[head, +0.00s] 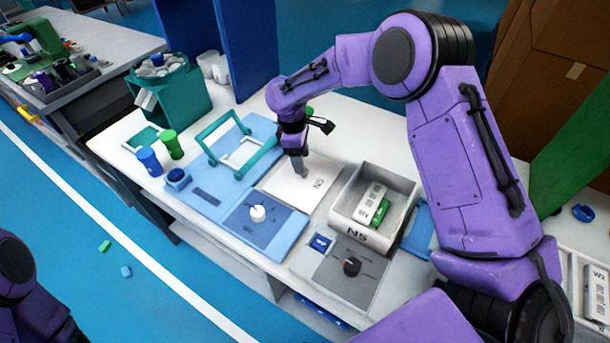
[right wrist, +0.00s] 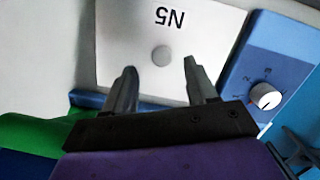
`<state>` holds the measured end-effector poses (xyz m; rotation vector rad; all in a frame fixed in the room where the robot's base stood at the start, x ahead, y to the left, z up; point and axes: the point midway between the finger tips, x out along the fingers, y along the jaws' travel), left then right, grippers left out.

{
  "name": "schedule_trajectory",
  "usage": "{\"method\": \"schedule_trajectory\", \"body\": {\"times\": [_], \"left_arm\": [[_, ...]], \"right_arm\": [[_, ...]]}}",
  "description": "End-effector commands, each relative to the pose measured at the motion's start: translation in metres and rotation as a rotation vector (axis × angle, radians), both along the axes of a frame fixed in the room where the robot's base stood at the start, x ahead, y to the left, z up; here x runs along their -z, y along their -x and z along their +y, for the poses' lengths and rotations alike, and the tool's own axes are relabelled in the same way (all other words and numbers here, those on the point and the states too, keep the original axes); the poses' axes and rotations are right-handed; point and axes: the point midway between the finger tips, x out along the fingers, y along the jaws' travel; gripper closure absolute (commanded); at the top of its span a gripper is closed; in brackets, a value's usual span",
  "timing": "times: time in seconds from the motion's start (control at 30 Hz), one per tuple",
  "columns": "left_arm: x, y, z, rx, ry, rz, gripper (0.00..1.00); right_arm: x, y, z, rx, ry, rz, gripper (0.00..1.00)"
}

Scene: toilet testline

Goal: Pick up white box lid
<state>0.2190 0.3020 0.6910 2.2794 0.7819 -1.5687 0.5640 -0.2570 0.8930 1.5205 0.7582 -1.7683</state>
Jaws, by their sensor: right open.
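The white box lid (head: 292,187), marked N5, lies flat on the white table between the blue fixture and the open box. In the right wrist view the lid (right wrist: 206,45) shows a round grey knob or spot (right wrist: 161,56) near its middle. My right gripper (head: 301,172) points down over the lid. In the right wrist view its two fingers (right wrist: 161,88) are spread, one on each side below the round spot, with nothing between them. I cannot tell whether the fingertips touch the lid. My left gripper is not in view; only part of a purple arm shows at the lower left.
An open grey-white box (head: 402,219) marked N5 stands right of the lid, holding a white item and a green item. A blue panel with a white dial (head: 258,213) lies in front. A teal handle frame (head: 237,165), a blue cup (head: 150,162) and a green cup (head: 173,145) stand left.

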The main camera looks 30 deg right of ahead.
Motion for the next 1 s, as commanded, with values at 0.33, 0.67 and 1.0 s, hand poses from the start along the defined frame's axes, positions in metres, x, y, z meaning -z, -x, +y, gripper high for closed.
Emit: {"method": "schedule_trajectory", "body": {"times": [0.33,0.67,1.0], "left_arm": [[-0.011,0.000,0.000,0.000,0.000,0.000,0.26],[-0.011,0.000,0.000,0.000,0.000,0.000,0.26],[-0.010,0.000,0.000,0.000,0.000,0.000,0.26]], "right_arm": [[0.038,0.004,-0.004,-0.001,0.001,0.000,0.43],[0.038,0.004,-0.005,-0.001,0.001,0.000,1.00],[0.032,0.004,-0.005,0.001,0.000,-0.002,1.00]]}}
